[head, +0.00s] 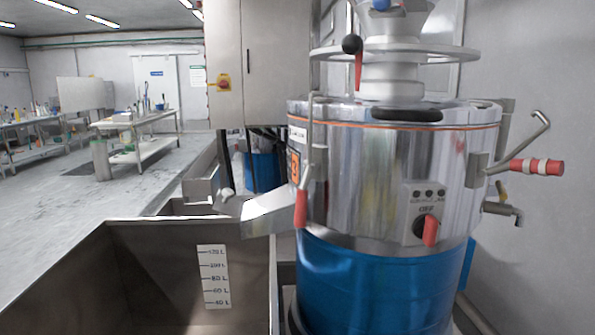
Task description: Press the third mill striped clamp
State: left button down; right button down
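A large steel mill with a blue base (375,285) fills the right half of the head view. A clamp with a red and white striped handle (537,166) sticks out from its right side. A bent metal rod (535,128) rises beside that handle, from a bracket on the drum. Another clamp with a plain red grip (301,208) hangs down the mill's front left side. Neither of my grippers is in view.
A control panel with a red knob (430,230) is on the mill's front. A steel bin (130,265) with a litre scale stands at front left, beneath the mill's chute (268,212). A wall (560,70) is close behind the striped handle. Open floor and workbenches lie far left.

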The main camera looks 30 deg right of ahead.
aim_at(543, 166)
jog(key=k, duration=0.5)
jog(key=z, duration=0.55)
jog(key=i, duration=0.25)
jog(key=z, duration=0.05)
jog(key=k, duration=0.1)
jog(key=z, duration=0.05)
